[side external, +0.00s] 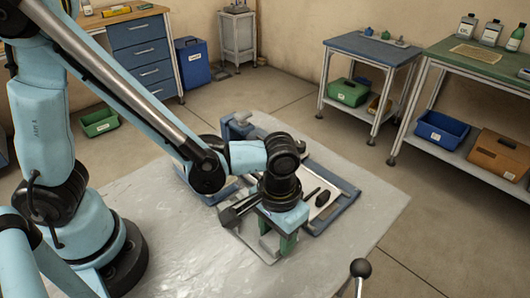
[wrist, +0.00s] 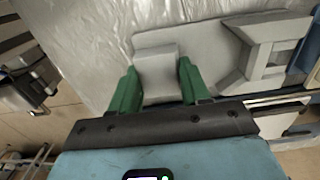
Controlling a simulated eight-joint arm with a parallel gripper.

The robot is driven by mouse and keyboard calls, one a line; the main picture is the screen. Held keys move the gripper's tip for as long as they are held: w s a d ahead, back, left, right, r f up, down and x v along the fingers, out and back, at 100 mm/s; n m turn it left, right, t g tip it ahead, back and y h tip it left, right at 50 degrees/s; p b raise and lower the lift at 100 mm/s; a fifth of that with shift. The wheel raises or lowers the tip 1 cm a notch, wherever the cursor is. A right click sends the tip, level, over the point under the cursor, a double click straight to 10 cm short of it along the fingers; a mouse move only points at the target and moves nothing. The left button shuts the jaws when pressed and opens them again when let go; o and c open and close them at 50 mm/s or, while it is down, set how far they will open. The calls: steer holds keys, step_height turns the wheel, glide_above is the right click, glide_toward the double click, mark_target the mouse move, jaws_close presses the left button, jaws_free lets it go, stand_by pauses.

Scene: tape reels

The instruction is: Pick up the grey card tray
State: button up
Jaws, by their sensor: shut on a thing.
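The grey card tray (wrist: 210,60) shows in the wrist view as a flat grey piece with a raised block at its left and a raised frame at its right. My gripper (wrist: 157,82) has green fingers, one on each side of the raised block, and is shut on it. In the side external view my gripper (side external: 277,240) points down at the front of the work table, and a pale grey part of the tray (side external: 254,238) shows beside the fingers. The rest of the tray is hidden there by my wrist. I cannot tell whether the tray touches the table.
A blue-edged tray (side external: 346,207) with dark small items lies just right of my gripper. A grey-blue device (side external: 236,127) stands behind my wrist. The table's left front and right side (side external: 375,203) are clear.

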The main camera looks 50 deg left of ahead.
steer(key=shift+r, duration=0.1)
steer(key=shift+r, duration=0.55)
steer(key=r, duration=0.1)
steer(key=s+r, duration=0.1)
steer(key=r, duration=0.1)
steer(key=shift+s+d+r, duration=0.15)
steer(key=shift+d+r, duration=0.1)
steer(key=shift+d, duration=0.05)
steer(key=s+d+r, duration=0.4)
steer(key=s+r, duration=0.2)
steer(key=s, duration=0.3)
glide_above(302, 187)
steer(key=f, duration=0.4)
steer(key=shift+s+d, duration=0.2)
steer(key=shift+w+a+f, duration=0.2)
steer(key=shift+f, duration=2)
steer(key=shift+f, duration=0.1)
